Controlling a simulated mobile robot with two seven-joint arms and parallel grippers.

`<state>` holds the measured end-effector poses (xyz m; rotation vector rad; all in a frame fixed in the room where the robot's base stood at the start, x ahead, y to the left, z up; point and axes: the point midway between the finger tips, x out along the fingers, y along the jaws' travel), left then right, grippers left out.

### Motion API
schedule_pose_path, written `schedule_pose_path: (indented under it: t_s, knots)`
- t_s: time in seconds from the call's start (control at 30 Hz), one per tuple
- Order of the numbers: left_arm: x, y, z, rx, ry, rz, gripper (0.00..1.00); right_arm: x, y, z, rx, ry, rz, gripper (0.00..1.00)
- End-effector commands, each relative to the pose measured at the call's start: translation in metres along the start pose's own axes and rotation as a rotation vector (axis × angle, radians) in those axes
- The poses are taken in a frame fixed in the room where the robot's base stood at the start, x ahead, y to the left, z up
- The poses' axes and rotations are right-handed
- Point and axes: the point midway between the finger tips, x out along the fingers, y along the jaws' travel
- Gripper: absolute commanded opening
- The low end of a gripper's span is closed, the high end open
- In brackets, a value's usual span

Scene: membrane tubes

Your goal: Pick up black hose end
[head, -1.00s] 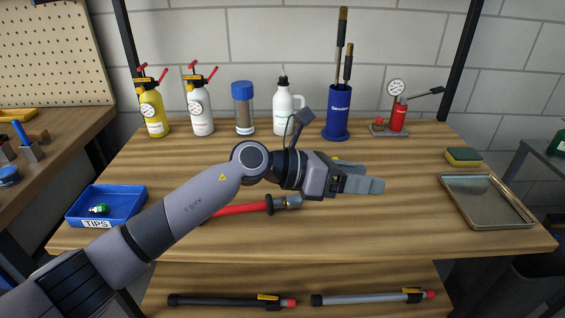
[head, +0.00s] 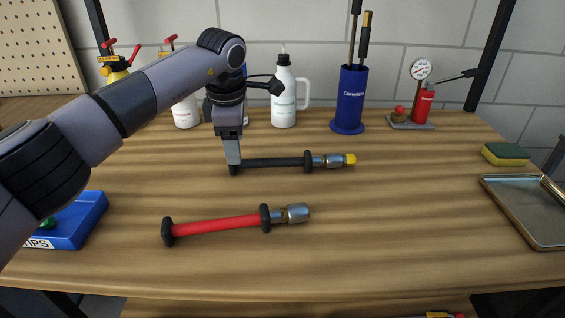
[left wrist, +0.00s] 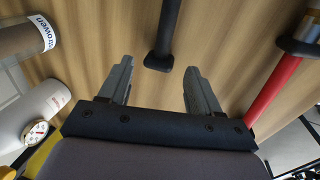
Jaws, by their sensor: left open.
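The black hose (head: 275,163) lies on the wooden bench in the middle of the head view. It has a metal fitting and yellow tip at its right end. My left gripper (head: 233,162) points down at the hose's left end, its fingers partly covering that end. In the left wrist view, my left gripper (left wrist: 160,65) is open, and the black hose end (left wrist: 158,62) with its flared cap lies in line with the gap between the fingertips. Nothing is held. Contact cannot be judged. My right gripper is not in view.
A red hose (head: 215,224) lies nearer the front edge. Behind are a white bottle (head: 284,98), a blue brush holder (head: 350,100) and a gauge pump (head: 422,105). A metal tray (head: 530,215) and sponge (head: 506,153) are right, a blue tips bin (head: 82,222) left.

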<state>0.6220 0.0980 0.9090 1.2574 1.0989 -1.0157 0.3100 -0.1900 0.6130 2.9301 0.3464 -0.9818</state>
Motion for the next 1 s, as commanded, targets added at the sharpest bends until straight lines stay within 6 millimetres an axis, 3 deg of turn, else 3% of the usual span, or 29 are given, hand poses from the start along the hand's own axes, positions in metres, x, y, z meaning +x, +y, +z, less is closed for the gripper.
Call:
schedule_pose_path:
  t_s: [0.33,0.6,0.7,1.0]
  knots:
    - [0.045,-0.002,0.002,0.0,-0.003,-0.001,0.63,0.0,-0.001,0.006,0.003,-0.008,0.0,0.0]
    - [0.051,-0.002,0.002,0.0,-0.003,0.0,0.63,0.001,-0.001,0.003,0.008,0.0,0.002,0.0]
    - [0.051,-0.002,0.002,0.0,-0.004,0.0,0.31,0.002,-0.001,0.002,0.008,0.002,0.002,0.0]
    - [0.05,-0.001,0.003,0.001,-0.006,0.001,0.29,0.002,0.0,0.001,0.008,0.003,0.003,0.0]
